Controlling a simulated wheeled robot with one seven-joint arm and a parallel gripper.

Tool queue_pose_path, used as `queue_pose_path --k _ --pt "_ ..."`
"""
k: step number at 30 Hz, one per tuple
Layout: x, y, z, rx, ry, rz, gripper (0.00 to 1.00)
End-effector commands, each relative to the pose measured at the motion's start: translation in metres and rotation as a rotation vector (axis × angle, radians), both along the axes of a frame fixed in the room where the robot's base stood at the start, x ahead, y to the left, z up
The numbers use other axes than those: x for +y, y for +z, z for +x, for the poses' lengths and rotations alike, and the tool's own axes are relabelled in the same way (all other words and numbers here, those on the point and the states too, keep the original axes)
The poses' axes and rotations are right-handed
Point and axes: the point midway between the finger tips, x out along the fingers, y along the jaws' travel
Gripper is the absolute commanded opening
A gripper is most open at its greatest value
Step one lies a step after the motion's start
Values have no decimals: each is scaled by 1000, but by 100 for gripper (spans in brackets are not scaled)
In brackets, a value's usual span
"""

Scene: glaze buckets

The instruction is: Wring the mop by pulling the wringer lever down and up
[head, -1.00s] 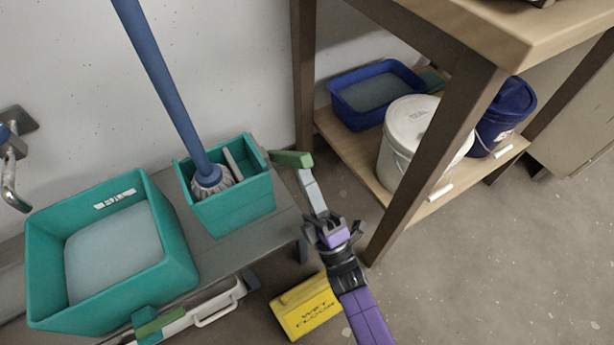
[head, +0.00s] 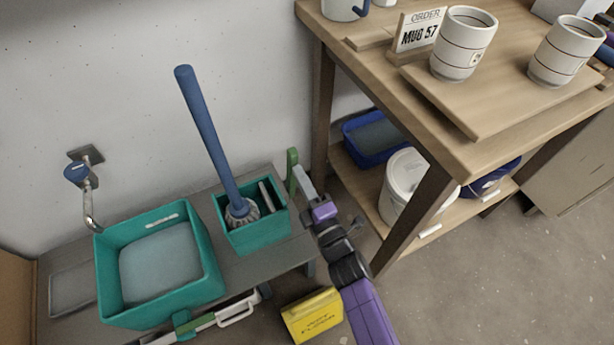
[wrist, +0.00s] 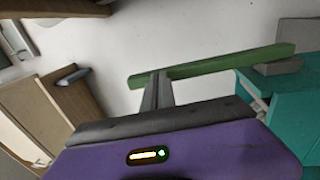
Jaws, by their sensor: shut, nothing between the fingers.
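The green wringer lever (head: 292,172) stands nearly upright at the right side of the small teal wringer box (head: 260,236). It also shows in the wrist view (wrist: 215,66), running across to the teal box at right. The mop's blue handle (head: 208,128) leans out of the box, and its pale strands (head: 241,212) sit inside beside a grey plate. My gripper (head: 301,174) is shut and empty, its fingertips at the lever's right side. In the wrist view the closed fingers (wrist: 157,92) reach the lever's edge; I cannot tell whether they touch.
A large teal basin (head: 208,255) stands left of the box on a grey bench (head: 290,254). A wooden table (head: 445,140) with mugs and a lower shelf is close on the right. Floor at right is clear.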

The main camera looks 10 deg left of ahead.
Motion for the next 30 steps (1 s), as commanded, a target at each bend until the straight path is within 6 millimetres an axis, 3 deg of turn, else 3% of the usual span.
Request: queue_pose_path --k 1,12,30 --pt "3 12 5 19 1 -14 0" --pt "18 14 26 136 1 -90 0" --pt "23 14 33 158 2 -108 0"
